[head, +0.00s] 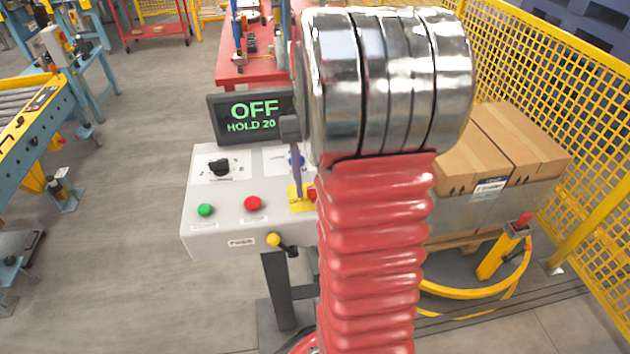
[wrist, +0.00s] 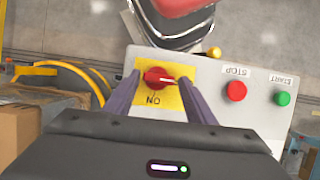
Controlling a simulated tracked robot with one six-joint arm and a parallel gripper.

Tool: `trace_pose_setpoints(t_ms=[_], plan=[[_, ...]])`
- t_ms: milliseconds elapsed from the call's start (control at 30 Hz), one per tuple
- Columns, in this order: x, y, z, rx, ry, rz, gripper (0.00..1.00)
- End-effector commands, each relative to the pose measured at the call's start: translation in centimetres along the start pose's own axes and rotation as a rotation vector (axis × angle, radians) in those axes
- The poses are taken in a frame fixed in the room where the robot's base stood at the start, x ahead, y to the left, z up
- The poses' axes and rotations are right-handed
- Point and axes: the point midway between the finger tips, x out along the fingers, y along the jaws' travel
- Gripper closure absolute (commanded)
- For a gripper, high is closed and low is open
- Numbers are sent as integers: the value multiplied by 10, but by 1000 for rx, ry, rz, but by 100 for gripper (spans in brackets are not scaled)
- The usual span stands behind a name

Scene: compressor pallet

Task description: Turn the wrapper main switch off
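The main switch is a red rotary knob (wrist: 158,77) on a yellow plate (wrist: 174,101) on the grey control panel. In the wrist view, its pale mark points right, while the upside-down ON label sits below the knob. My gripper (wrist: 160,77) is open, with one purple-grey finger on each side of the knob and gaps between. In the head view, one finger (head: 296,172) reaches down to the yellow plate (head: 295,201); my arm hides most of the knob (head: 311,194). The display (head: 254,117) reads OFF, HOLD 20.
The panel (head: 226,222) also bears a black selector (head: 219,167), a green start button (head: 205,210), a red stop button (head: 253,203) and a yellow-tipped lever (head: 274,240). Cartons (head: 524,140) stand at right before a yellow mesh fence (head: 545,70).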

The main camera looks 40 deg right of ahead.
Motion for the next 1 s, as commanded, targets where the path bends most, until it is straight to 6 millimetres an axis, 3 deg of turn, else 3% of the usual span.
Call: trace_pose_setpoints(t_ms=[467, 1000], plan=[[-4, 1, 1, 2, -5, 2, 43], [-81, 0, -1, 2, -3, 2, 43]])
